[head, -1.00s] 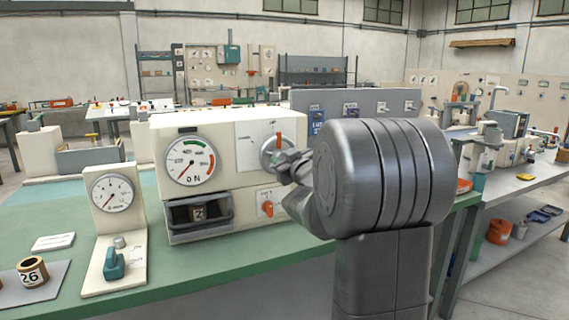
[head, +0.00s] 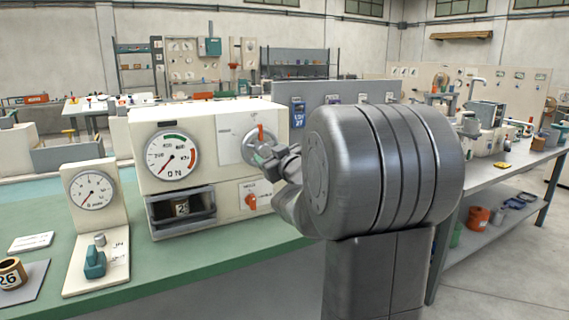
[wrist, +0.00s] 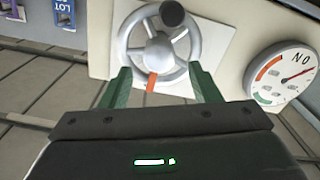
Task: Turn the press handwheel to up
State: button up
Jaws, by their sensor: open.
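The press handwheel (head: 250,136) is a grey spoked wheel on a white plate on the front of the cream press (head: 222,165). An orange mark (head: 261,132) shows at its top in the head view. In the wrist view, which looks upside down, the handwheel (wrist: 158,42) shows with a black knob (wrist: 171,13) at the picture's top and the orange mark (wrist: 151,82) at its bottom. My gripper (wrist: 160,74) is open, its green fingers apart near the wheel's rim. Contact cannot be told. In the head view my gripper (head: 262,154) hides the wheel's lower part.
A dial gauge (head: 171,156) and an open bay (head: 181,210) holding a small block are on the press. An orange switch (head: 251,201) sits below the wheel. A smaller gauge stand (head: 95,215) is to the left on the green bench (head: 215,262). A grey panel (head: 345,92) stands behind.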

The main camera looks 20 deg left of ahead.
aim_at(264, 150)
jog(key=v, duration=1)
jog(key=shift+d+p, duration=0.2)
jog(key=shift+p, duration=0.1)
jog(key=shift+a, duration=0.1)
jog(key=x, duration=1.3)
jog(key=shift+w+a+b, duration=0.2)
jog(key=shift+a+b, duration=0.1)
jog(key=shift+a, duration=0.05)
jog(key=shift+d+m, duration=0.1)
jog(key=shift+m, duration=0.2)
jog(key=shift+s, duration=0.1)
